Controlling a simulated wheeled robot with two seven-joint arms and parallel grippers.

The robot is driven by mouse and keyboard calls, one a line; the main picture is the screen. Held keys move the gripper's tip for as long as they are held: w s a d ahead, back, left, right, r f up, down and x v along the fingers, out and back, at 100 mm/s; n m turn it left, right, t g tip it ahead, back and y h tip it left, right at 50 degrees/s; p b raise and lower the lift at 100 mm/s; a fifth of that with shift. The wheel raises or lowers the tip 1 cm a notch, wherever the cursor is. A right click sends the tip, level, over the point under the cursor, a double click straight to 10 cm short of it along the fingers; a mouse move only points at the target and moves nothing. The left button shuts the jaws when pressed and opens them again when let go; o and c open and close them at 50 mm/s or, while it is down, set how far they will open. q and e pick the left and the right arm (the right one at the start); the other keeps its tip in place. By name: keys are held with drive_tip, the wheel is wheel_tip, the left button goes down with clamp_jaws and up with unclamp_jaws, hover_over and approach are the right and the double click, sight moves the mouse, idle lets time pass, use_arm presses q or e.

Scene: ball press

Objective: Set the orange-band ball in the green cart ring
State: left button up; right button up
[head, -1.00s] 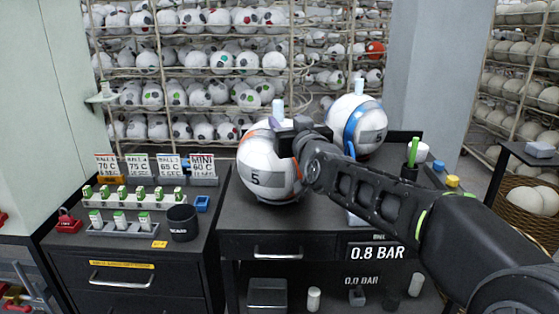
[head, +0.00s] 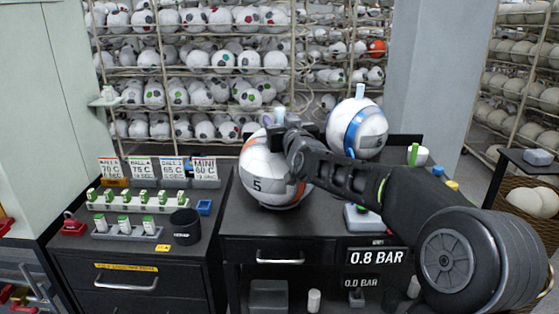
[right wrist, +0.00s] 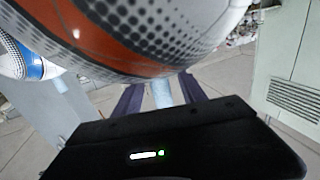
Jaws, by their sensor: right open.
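The orange-band ball (head: 262,180), white with a "5" and grey dots, sits on the dark cart top. A pale blue stem (head: 279,115) stands up from its top. My right gripper (head: 280,130) is at the top of this ball, its fingers mostly hidden in the head view. In the right wrist view the two dark fingers (right wrist: 162,98) are apart, one on each side of the pale blue stem (right wrist: 162,91). The ball's orange band (right wrist: 95,45) fills the upper part there. I cannot make out a green ring; the ball and my arm cover part of the cart top. My left gripper is not in view.
A blue-band ball (head: 357,128) with its own stem stands behind to the right. A black cup (head: 185,226) and green-topped pieces in racks (head: 128,230) are on the left cabinet. A pressure display (head: 377,257) reads 0.8 BAR. Ball shelves stand behind.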

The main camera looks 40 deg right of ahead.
drive_tip(key=shift+w, duration=0.2)
idle(0.5)
clamp_jaws()
idle(0.3)
drive_tip(key=shift+r, duration=0.1)
idle(0.7)
